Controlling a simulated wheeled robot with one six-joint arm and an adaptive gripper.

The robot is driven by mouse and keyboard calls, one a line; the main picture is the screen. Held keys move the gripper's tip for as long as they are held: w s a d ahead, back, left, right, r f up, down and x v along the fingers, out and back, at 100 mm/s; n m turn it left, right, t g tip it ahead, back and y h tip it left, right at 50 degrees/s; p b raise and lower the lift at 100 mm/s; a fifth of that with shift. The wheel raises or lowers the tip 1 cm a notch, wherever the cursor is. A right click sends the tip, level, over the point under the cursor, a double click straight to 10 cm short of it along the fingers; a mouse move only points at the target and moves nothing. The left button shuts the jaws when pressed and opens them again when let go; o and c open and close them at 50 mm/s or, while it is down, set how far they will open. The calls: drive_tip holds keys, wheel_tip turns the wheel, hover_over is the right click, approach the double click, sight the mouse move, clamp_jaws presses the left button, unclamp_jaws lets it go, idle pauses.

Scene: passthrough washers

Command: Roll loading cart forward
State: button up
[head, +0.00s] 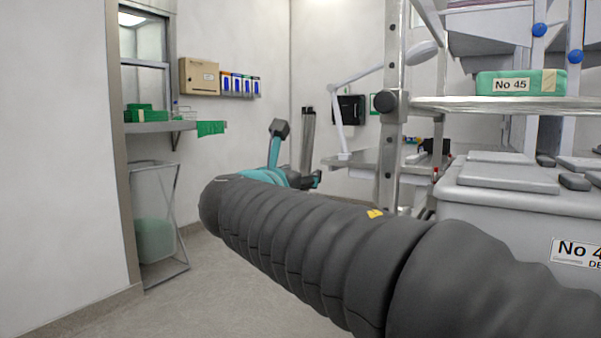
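A metal frame with a perforated upright post (388,150) and a shelf (500,103) stands close on the right; it may be the loading cart, but no wheels or handle show. A green box labelled "No 45" (522,83) sits on the shelf. Below the shelf is a large grey lidded bin (490,205), its label cut off by the right edge. My dark ribbed arm crosses the foreground from the lower right and hides the frame's lower part and the floor there. Teal and dark parts show beyond its far end. I cannot make out my gripper.
At the left, a wall shelf (160,127) holds green items above a wire stand with a green bag (155,240). A box (199,76) hangs on the back wall. A bench (350,162) with a lamp stands behind. Floor (215,285) is clear at lower left.

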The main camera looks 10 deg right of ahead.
drive_tip(key=v, duration=0.5)
drive_tip(key=shift+s+a, duration=0.15)
drive_tip(key=shift+s, duration=0.15)
drive_tip(key=s+f+m+g+y, duration=0.3)
drive_tip(key=f+m, duration=0.4)
drive_tip(key=f, duration=0.4)
drive_tip(key=s+f+m+g+y, duration=0.25)
drive_tip(key=f+m, duration=0.35)
drive_tip(key=f, duration=0.4)
drive_tip(key=s+d+f+m+g+y, duration=0.2)
drive_tip(key=s+d+f+m, duration=0.1)
drive_tip(key=s+f+m, duration=0.3)
drive_tip(key=s+d+f+m+g+y, duration=0.2)
drive_tip(key=s+f+m, duration=0.4)
drive_tip(key=s+m, duration=0.3)
drive_tip(key=shift+s+d+f, duration=0.15)
drive_tip(key=shift+s+d, duration=0.75)
drive_tip(key=shift+s, duration=0.45)
